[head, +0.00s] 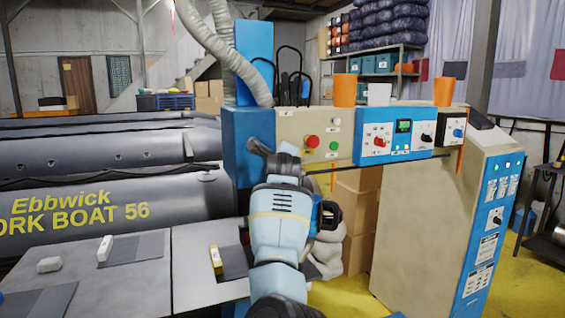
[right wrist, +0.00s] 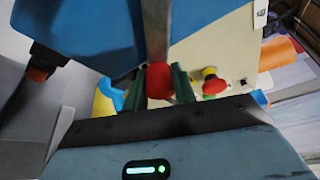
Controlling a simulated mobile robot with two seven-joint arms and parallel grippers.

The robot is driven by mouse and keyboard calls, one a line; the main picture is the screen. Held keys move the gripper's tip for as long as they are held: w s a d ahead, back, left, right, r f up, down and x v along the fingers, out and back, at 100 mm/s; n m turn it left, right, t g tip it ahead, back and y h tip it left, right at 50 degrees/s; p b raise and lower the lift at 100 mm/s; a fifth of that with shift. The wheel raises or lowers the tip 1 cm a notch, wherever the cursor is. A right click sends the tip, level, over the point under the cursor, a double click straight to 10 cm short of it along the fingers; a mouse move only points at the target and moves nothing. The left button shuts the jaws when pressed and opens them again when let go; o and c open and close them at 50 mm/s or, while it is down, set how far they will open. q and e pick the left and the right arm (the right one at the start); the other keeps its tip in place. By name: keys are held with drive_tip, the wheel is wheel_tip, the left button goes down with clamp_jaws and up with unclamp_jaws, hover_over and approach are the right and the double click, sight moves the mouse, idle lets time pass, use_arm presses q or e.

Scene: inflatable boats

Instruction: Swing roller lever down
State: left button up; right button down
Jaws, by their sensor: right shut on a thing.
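The roller lever shows in the right wrist view as a flat metal bar (right wrist: 157,28) with a red grip (right wrist: 160,80) at its end. My right gripper (right wrist: 161,84) has its two green fingers on either side of the red grip and is shut on it. The bar runs up from the fingers in front of a blue housing (right wrist: 80,30). In the head view my right arm reaches up to the blue housing (head: 247,150) at the left end of the control panel. The arm hides the lever and most of the gripper there. My left gripper is not in view.
The beige panel (head: 290,125) has a red mushroom button (head: 312,141) close to my right wrist, and a green button (head: 334,146). A grey work table (head: 190,265) lies in front. A beige cabinet (head: 425,220) stands right. Grey boat tubes (head: 120,200) lie left.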

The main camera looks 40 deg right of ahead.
drive_tip(key=shift+f, duration=0.15)
drive_tip(key=c, duration=1.1)
unclamp_jaws()
drive_tip(key=shift+c, duration=0.2)
drive_tip(key=v, duration=0.7)
drive_tip(key=shift+s+a, duration=0.25)
drive_tip(key=shift+s, duration=0.05)
